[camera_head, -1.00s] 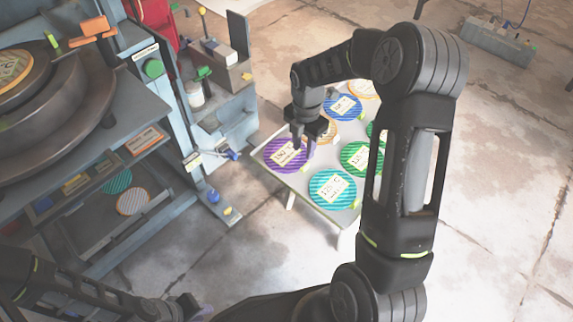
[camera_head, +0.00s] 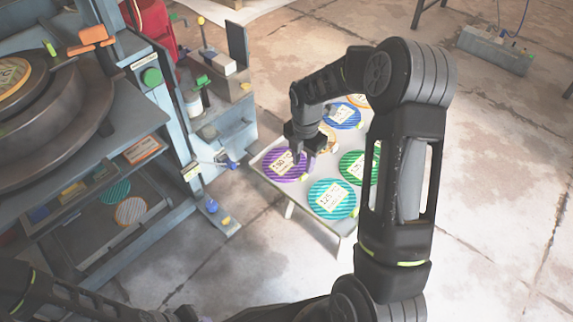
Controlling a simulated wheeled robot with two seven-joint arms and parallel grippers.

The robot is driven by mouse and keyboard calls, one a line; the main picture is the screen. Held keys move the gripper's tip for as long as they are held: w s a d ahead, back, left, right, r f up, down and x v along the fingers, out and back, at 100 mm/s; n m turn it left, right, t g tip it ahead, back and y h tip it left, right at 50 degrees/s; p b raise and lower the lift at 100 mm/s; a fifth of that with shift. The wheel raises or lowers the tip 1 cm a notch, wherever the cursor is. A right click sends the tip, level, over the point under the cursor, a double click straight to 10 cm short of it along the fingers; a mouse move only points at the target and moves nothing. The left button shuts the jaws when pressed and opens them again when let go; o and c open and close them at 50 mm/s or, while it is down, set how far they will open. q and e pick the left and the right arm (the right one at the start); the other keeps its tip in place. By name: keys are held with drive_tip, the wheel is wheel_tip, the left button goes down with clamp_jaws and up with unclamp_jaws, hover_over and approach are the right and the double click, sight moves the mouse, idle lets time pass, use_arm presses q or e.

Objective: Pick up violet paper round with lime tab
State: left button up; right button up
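The violet paper round (camera_head: 279,171) is striped and carries a cream label. It lies flat at the left corner of the low grey table (camera_head: 274,191). My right gripper (camera_head: 306,157) is above its upper right edge, fingers pointing down and apart. No gap or contact between the fingertips and the round can be made out. The gripper hides part of the round, and its lime tab cannot be made out clearly. My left arm shows at the bottom left; its gripper cannot be made out.
Teal (camera_head: 333,199), green (camera_head: 353,166) and blue (camera_head: 343,116) rounds share the table, with orange-edged ones behind. My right arm covers the table's right side. A blue-grey press stand (camera_head: 176,120) with shelves stands at the left. Floor is clear in front.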

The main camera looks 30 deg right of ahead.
sight(303, 180)
wheel_tip(303, 180, down, 5)
drive_tip(key=shift+s+d+b, duration=0.1)
drive_tip(key=shift+b, duration=0.6)
clamp_jaws()
idle(0.5)
